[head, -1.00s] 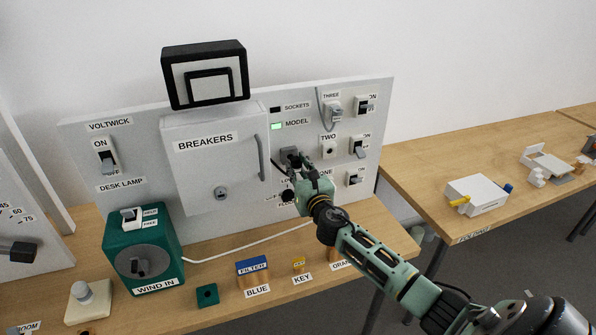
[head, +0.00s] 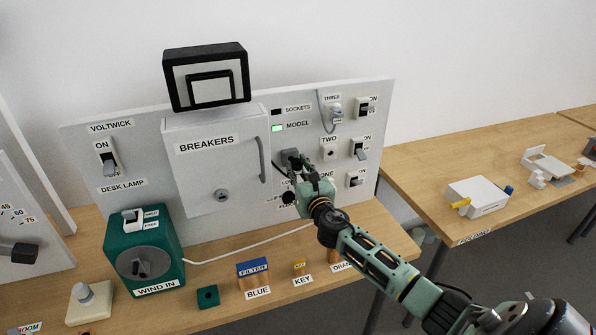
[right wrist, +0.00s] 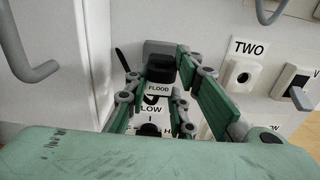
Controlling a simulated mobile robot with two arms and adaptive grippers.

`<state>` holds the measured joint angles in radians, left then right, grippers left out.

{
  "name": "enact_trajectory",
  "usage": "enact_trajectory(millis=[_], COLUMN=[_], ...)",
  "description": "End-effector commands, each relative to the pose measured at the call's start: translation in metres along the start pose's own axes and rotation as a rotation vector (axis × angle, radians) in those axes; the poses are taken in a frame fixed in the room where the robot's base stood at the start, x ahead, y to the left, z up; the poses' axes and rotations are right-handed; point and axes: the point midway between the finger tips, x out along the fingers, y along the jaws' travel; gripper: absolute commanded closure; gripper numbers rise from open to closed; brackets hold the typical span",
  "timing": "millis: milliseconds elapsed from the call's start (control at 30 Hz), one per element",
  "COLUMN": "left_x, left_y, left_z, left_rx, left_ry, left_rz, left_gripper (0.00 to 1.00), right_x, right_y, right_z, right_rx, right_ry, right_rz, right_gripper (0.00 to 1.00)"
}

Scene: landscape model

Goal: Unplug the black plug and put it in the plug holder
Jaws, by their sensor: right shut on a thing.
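My right gripper (head: 298,171) is in front of the panel, right of the breaker door. In the right wrist view its green fingers (right wrist: 160,78) close in on either side of the black plug (right wrist: 163,69), and it is shut on the plug. The plug is right in front of a grey block (right wrist: 158,48) on the panel, which looks like the plug holder and also shows in the head view (head: 290,154). I cannot tell how far in the plug sits. Socket TWO (head: 328,153) is empty. Socket ONE is hidden behind my gripper. My left gripper is out of view.
The breaker door handle (head: 261,158) is close left of my gripper. A grey plug with a cord (head: 335,113) is at socket THREE. Small blocks and a green winder (head: 146,255) stand on the table.

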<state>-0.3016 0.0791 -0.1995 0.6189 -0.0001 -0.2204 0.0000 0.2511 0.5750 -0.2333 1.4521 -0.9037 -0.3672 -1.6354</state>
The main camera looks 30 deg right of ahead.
Motion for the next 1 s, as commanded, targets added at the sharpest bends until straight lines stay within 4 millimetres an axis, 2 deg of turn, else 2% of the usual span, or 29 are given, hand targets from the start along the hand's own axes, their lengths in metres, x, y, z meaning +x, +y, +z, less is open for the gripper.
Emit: enact_trajectory(millis=[700,1000], left_x=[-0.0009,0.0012], left_y=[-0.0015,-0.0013], left_z=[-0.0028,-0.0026], left_rx=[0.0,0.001], left_ry=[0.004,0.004], left_rz=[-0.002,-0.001], left_gripper=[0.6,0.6], right_x=[0.0004,0.007], right_y=[-0.0004,-0.0003], right_z=[0.0005,0.0001], right_rx=[0.0,0.0], right_ry=[-0.001,-0.001], right_rz=[0.0,0.0], right_gripper=[1.0,1.0])
